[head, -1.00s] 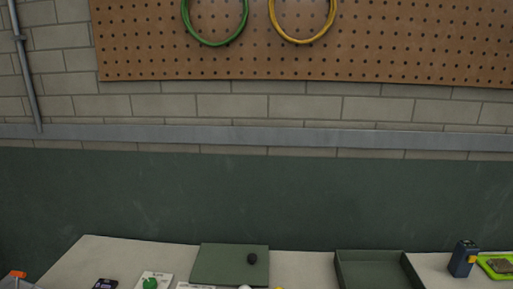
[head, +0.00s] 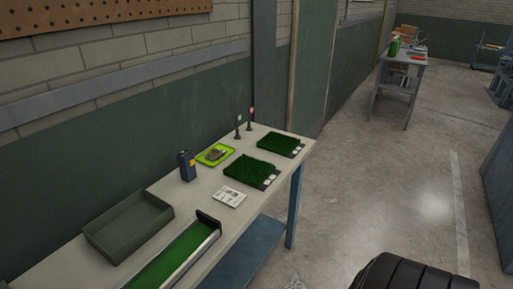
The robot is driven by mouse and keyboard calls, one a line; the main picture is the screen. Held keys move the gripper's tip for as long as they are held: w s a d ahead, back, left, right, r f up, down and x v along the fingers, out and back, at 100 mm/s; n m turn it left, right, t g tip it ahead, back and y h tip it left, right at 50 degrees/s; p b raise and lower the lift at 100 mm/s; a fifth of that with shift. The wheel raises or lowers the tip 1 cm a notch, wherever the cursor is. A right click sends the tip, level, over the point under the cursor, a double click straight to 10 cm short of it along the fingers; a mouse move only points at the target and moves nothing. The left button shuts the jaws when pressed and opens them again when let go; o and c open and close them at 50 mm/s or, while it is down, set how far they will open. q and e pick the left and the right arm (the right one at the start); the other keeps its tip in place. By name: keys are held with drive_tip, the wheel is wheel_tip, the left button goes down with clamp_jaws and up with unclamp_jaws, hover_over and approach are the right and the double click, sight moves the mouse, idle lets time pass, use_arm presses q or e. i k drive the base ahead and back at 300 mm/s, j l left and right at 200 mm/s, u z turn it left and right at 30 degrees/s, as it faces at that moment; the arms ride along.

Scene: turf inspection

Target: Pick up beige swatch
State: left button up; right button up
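I cannot make out a swatch that is clearly beige. A lime-green tray (head: 202,160) on the workbench holds a small brownish-grey item (head: 217,154), too small to identify. Two dark green turf pieces (head: 250,170) (head: 279,143) lie near the bench's right end, with small pale squares along their edges. A white printed card (head: 229,196) lies in front of them. Neither of my grippers is in view.
The bench (head: 230,226) also holds an empty dark green open tray (head: 128,226), a blue device (head: 187,166), a turf-lined ramp (head: 180,256) and two small flags. A black ribbed object (head: 405,272) is at bottom right. Concrete floor lies open beyond the bench.

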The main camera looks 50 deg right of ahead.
sight(216, 153)
drive_tip(key=z, duration=1.2)
drive_tip(key=i+l, duration=0.15)
drive_tip(key=l, duration=0.15)
drive_tip(key=i+l+u, duration=0.15)
drive_tip(key=i+l, duration=0.2)
drive_tip(key=l, duration=0.2)
drive_tip(key=i+l+u, duration=0.1)
drive_tip(key=l, duration=0.25)
drive_tip(key=i+l+u, duration=0.2)
drive_tip(key=l, duration=0.25)
drive_tip(key=i+l+u, duration=0.2)
drive_tip(key=l, duration=0.3)
drive_tip(key=i+l+u, duration=0.15)
drive_tip(key=l, duration=0.35)
drive_tip(key=i+l+u, duration=0.2)
drive_tip(key=l, duration=0.3)
drive_tip(key=l+u, duration=0.2)
drive_tip(key=l, duration=0.3)
